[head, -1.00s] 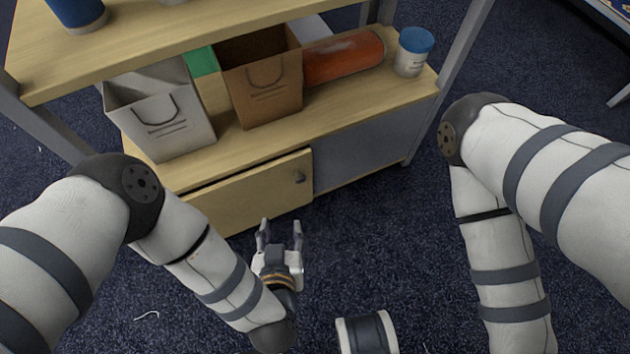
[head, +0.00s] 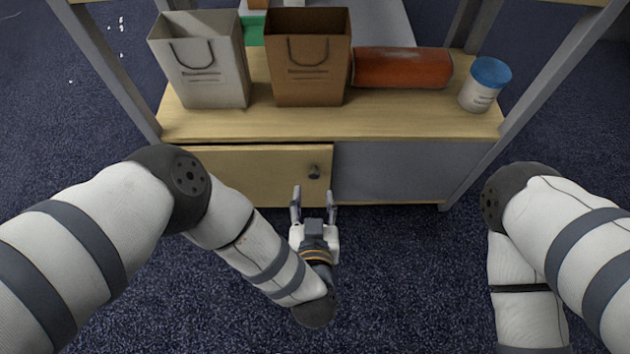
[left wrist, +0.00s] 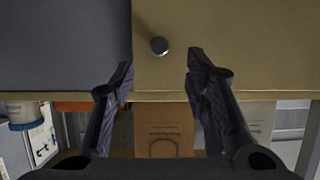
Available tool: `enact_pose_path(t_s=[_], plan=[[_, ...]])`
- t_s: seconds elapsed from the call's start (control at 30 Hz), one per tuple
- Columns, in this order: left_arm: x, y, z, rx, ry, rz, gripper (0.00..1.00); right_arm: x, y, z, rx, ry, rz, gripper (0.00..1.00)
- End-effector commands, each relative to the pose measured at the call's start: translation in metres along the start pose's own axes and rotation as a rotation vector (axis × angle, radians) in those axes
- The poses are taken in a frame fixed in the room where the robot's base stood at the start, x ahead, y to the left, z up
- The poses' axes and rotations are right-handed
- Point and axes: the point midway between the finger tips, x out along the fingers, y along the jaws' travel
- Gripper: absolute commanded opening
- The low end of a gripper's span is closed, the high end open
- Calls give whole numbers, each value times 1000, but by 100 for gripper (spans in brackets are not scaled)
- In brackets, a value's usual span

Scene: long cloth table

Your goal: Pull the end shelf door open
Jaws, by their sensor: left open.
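The shelf door (head: 250,178) is a light wood panel under the lower shelf board, on the left half of the unit's front. A gap shows along its top edge. Its small dark round knob (head: 314,172) is near the door's right edge. The knob also shows in the left wrist view (left wrist: 159,46), between and beyond the fingertips. My left gripper (head: 314,197) is open and empty, just in front of the door below the knob, not touching it. It shows in the left wrist view (left wrist: 158,72) with fingers apart. My right gripper is out of view.
A grey panel (head: 390,172) fills the front right of the door. On the shelf board (head: 400,122) stand a white bag (head: 205,70), a brown bag (head: 308,65), an orange cylinder (head: 402,68) and a blue-lidded tub (head: 484,85). Dark carpet (head: 410,270) in front is clear.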

Motion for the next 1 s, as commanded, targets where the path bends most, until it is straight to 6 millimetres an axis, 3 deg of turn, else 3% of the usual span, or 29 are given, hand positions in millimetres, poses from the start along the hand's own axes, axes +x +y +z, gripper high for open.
enact_pose_path(t_s=[0.1, 0.3, 0.63, 0.67, 0.83, 1.0], plan=[[33, 0, 6, -1, -3, -1, 42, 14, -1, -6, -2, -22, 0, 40], [66, 1, 5, -1, -4, 1, 42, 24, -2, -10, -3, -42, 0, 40], [73, 1, 1, 0, -2, 2, 42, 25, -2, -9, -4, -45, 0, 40], [73, 1, 1, 0, -2, 2, 40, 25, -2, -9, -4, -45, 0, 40], [73, 1, 1, 0, -2, 2, 2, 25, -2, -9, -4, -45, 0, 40], [73, 0, 1, 0, -2, 2, 0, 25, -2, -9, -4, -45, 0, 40]])
